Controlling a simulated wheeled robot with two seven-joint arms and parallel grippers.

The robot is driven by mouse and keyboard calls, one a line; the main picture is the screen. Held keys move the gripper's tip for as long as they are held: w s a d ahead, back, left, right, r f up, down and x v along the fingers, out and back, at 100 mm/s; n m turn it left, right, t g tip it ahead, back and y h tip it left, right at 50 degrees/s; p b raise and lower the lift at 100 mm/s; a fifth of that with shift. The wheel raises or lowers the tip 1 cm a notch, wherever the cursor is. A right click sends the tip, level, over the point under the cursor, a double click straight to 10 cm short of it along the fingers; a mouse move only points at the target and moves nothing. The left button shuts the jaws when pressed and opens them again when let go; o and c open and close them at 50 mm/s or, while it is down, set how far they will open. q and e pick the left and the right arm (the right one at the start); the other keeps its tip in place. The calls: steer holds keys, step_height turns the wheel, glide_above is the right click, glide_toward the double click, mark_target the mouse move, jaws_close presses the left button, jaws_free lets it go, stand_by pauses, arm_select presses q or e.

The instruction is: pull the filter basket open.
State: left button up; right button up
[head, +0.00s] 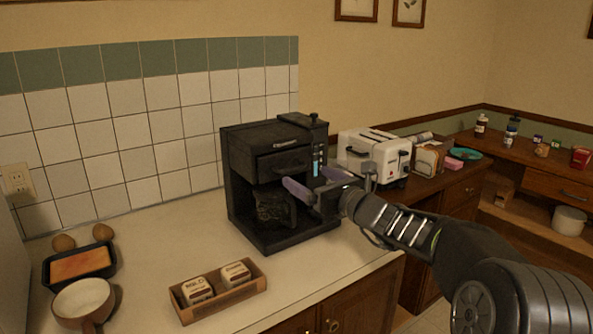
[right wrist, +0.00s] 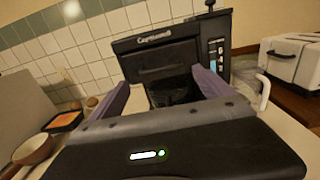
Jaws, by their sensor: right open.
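The black coffee maker (head: 270,150) stands on the white counter against the tiled wall. Its filter basket (head: 283,163), the upper front drawer with a handle, looks shut; it also shows in the right wrist view (right wrist: 162,71). A dark carafe (head: 272,207) sits below it, partly hidden by a finger. My right gripper (head: 315,183) is open and empty in front of the machine, its purple fingers pointing at the front. In the right wrist view the fingers (right wrist: 170,92) are spread to either side of the machine's front, just below the basket. My left gripper is not in view.
A white toaster (head: 373,157) stands close to the right of the coffee maker. A wooden tray with two small boxes (head: 220,292) lies in front. A pan (head: 83,300), a black dish (head: 80,264) and eggs sit at the left.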

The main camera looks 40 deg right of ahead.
steer(key=w, duration=0.6)
steer(key=shift+d+p, duration=0.1)
steer(key=shift+p, duration=0.3)
steer(key=shift+c, duration=0.3)
steer(key=c, duration=1.7)
steer(key=b, duration=0.1)
glide_toward(294, 169)
steer(key=shift+s, duration=0.55)
steer(key=shift+c, duration=0.2)
steer(key=o, duration=1.8)
steer(key=shift+w, duration=0.1)
